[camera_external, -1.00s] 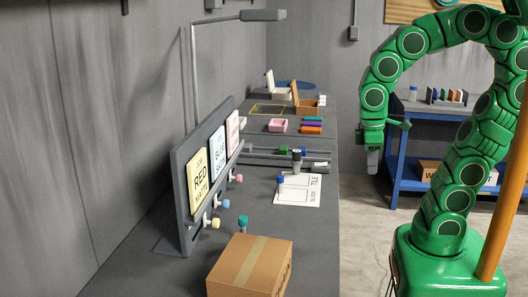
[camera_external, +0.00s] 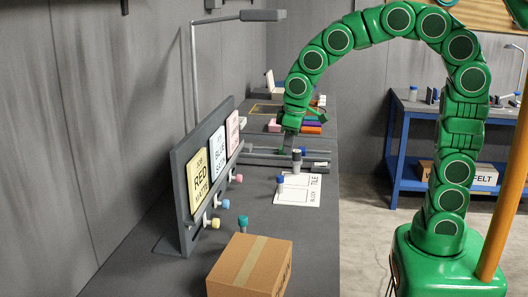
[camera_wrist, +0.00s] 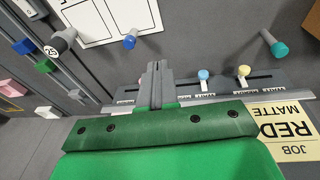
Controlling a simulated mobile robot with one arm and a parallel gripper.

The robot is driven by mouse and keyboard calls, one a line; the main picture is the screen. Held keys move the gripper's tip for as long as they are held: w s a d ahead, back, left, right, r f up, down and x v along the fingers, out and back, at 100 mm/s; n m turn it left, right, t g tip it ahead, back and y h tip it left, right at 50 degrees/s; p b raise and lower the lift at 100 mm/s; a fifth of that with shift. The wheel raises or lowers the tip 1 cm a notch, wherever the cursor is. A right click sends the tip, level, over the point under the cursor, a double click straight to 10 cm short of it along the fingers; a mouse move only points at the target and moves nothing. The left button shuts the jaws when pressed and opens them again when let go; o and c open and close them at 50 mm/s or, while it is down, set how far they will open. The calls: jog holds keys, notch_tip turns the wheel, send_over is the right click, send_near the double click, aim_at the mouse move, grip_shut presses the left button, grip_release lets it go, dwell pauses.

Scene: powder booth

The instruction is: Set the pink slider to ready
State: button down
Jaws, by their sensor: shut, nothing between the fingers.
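The pink slider knob (camera_external: 239,178) sticks out from the lower edge of the upright grey panel (camera_external: 186,226), below the pink card (camera_external: 232,134). Beside it are the light blue knob (camera_external: 225,204) and yellow knob (camera_external: 215,223). In the wrist view the light blue knob (camera_wrist: 203,75) and yellow knob (camera_wrist: 243,71) show right of my fingers. Small labels line the slots, too small to read surely. My gripper (camera_wrist: 155,66) is shut and empty, above the bench beyond the pink knob in the external view (camera_external: 287,149).
A teal knob (camera_external: 243,222) stands on the bench before the panel, near a cardboard box (camera_external: 247,267). A white sheet (camera_external: 308,191) with a blue knob (camera_external: 280,180) and a dark-topped post (camera_external: 297,158) lie to the right. A lamp (camera_external: 262,15) overhangs the bench.

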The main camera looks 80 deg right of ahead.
jog(key=w+d+f+t+h, duration=0.1)
jog(key=w+d, duration=0.4)
jog(key=w, duration=0.8)
jog(key=shift+w+d+f, duration=0.2)
jog(key=shift+w+f, duration=0.05)
jog(key=shift+w, duration=0.1)
send_near(239, 178)
notch_tip(239, 178, down, 3)
jog(key=w, duration=0.1)
jog(key=shift+x, duration=1.05)
jog(key=shift+d+f, duration=0.5)
